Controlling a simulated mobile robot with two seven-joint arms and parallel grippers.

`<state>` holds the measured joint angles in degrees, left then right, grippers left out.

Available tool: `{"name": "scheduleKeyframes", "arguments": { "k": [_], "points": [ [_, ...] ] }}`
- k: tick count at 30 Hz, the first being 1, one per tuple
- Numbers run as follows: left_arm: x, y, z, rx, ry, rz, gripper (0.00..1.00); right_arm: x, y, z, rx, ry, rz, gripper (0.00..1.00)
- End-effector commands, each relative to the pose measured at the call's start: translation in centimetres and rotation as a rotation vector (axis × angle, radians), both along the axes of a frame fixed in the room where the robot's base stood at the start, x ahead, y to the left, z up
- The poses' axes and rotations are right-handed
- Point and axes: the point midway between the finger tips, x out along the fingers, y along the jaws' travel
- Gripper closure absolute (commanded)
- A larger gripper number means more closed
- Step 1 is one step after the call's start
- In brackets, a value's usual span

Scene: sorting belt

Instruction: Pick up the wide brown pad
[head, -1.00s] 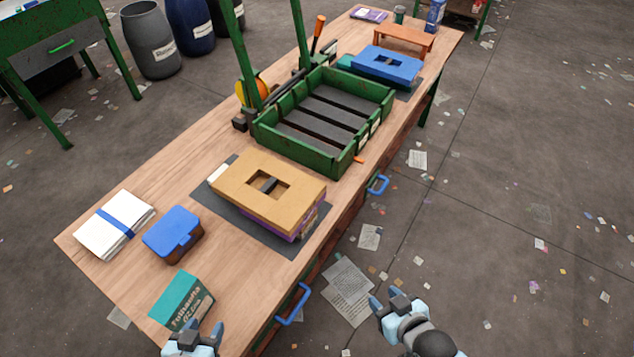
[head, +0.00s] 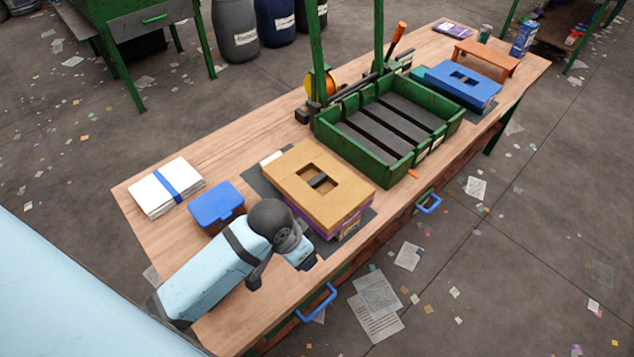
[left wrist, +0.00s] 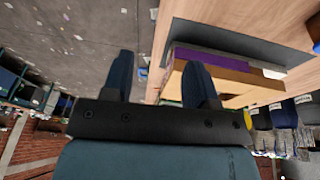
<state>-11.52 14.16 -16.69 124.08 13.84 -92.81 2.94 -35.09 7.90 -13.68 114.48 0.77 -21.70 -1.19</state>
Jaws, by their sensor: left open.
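The wide brown pad (head: 340,204) is a flat tan slab with a rectangular hole and a dark bar across it. It lies on a purple item (head: 345,230) on a dark mat (head: 261,184). My left gripper (head: 303,262) is at the table's front edge, in front of the pad's near left side and apart from it. In the left wrist view the gripper (left wrist: 160,72) is open with nothing between its fingers. The pad (left wrist: 240,75) shows there beyond the right finger, which hides part of it, beside the purple item (left wrist: 215,62). My right gripper is out of view.
A blue-lidded box (head: 216,204) stands left of the pad, close to my left arm. White papers with a blue band (head: 166,187) lie farther left. A green divided tray (head: 360,150) stands behind right. A blue pad (head: 462,84) lies farther back.

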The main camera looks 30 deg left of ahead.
Motion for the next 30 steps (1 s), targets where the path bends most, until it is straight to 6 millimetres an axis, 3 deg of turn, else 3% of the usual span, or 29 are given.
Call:
{"name": "scheduleKeyframes", "arguments": {
  "k": [1,8,15,18,25,30],
  "points": [
    [2.1,-0.2,-0.2,0.008,0.008,-0.024,0.47,0.1,0.0,0.1,0.000,-0.001,-0.001,0.56],
    [10.6,0.3,-0.9,0.043,0.085,-0.091,0.47,0.0,-0.3,-0.1,-0.004,0.000,-0.002,0.56],
    [19.4,4.3,1.0,0.110,0.169,-0.067,0.47,-0.1,-0.4,-0.4,-0.007,0.005,-0.004,0.56],
    [22.3,6.4,2.3,0.131,0.197,-0.038,0.47,-0.1,-0.4,-0.4,-0.007,0.006,-0.004,0.56],
    [25.7,9.4,4.6,0.150,0.229,0.015,0.47,-0.2,-0.4,-0.4,-0.006,0.007,-0.003,0.56],
    [26.1,9.9,3.2,0.152,0.238,0.023,0.47,-0.2,-0.3,-0.2,-0.006,0.006,-0.002,0.56]
  ]
}}
